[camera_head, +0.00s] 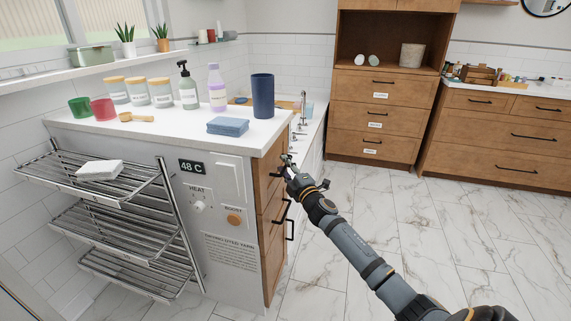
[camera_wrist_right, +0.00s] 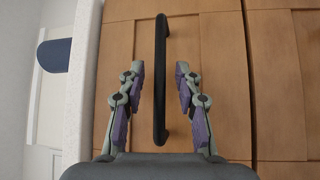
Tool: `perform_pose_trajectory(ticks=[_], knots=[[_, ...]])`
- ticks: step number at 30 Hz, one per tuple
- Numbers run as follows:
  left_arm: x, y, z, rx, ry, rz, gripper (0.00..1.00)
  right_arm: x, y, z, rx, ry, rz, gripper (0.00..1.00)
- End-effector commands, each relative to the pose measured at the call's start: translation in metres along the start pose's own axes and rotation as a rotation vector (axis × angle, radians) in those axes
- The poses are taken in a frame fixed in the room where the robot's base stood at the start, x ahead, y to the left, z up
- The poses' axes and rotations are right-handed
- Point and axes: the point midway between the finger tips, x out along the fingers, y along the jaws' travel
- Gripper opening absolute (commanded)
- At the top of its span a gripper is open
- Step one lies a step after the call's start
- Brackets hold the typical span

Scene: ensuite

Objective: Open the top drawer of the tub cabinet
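The tub cabinet (camera_head: 266,200) is the wooden-fronted unit at the right end of the white-topped counter. Its top drawer (camera_head: 267,165) looks shut, its front in line with the drawers below. My right gripper (camera_head: 287,164) is at that drawer's front, and its fingers partly hide the handle in the head view. In the right wrist view the black bar handle (camera_wrist_right: 160,80) lies between the two spread fingers of my right gripper (camera_wrist_right: 158,98), with a gap on each side. My left gripper is in neither view.
A blue cup (camera_head: 263,96) and folded blue cloth (camera_head: 228,126) stand on the counter (camera_head: 170,128) above the drawer. Lower drawer handles (camera_head: 289,230) stick out below my gripper. The marble floor (camera_head: 345,205) to the right is clear. A metal rack (camera_head: 120,235) stands left.

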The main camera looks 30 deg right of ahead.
Motion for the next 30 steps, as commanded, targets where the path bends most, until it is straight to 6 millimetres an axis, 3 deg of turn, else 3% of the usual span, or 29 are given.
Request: perform_pose_trajectory(ticks=[5,12,30], knots=[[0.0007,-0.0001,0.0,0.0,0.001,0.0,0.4,-0.0002,-0.0005,0.0001,-0.001,0.0,0.0,0.32],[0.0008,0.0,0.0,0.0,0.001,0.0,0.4,-0.0004,-0.0004,0.0002,-0.001,0.0,0.0,0.0],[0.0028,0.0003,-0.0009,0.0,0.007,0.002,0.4,-0.0015,-0.0015,0.0013,-0.001,0.0,-0.001,0.0]])
